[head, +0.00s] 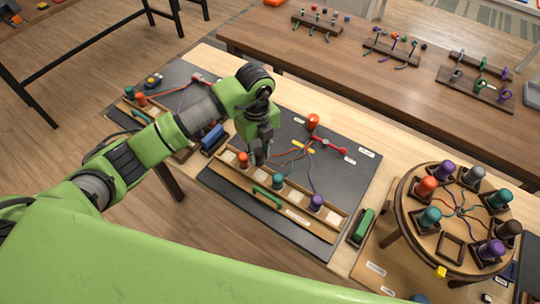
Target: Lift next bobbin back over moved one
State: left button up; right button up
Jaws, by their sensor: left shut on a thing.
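My left gripper (261,156) reaches down over the wooden bobbin tray (330,221) on the dark mat. It is shut on a bobbin that the fingers mostly hide, and I cannot tell its colour. An orange bobbin (243,160) is just left of the fingertips. A teal bobbin (278,182) and a purple bobbin (316,203) stand upright further right in the tray. Thin coloured cords (303,153) run from the bobbins towards a red holder (330,140) behind the tray. My right gripper is not in view.
A round wooden stand (420,240) with several bobbins is at the right. A green block (362,226) lies between it and the mat. An orange-red upright piece (313,121) stands behind the tray. Another mat with bobbins is at the left. The mat's right side (355,170) is mostly clear.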

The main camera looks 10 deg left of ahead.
pick_arm(q)
jog(key=shift+d+f, duration=0.1)
jog(key=shift+f, duration=0.3)
jog(key=shift+f+b, duration=0.25)
jog(key=shift+b, duration=0.25)
notch_tip(320, 180, down, 2)
jog(key=shift+f+b, duration=0.1)
jog(key=shift+b, duration=0.6)
jog(key=shift+f+b, duration=0.9)
jog(key=shift+f, duration=0.4)
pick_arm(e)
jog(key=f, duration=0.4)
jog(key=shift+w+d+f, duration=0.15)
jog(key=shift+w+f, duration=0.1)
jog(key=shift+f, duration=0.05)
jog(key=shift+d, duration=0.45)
pick_arm(q)
jog(key=shift+f, duration=0.1)
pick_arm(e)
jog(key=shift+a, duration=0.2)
pick_arm(q)
jog(key=shift+f+b, duration=0.7)
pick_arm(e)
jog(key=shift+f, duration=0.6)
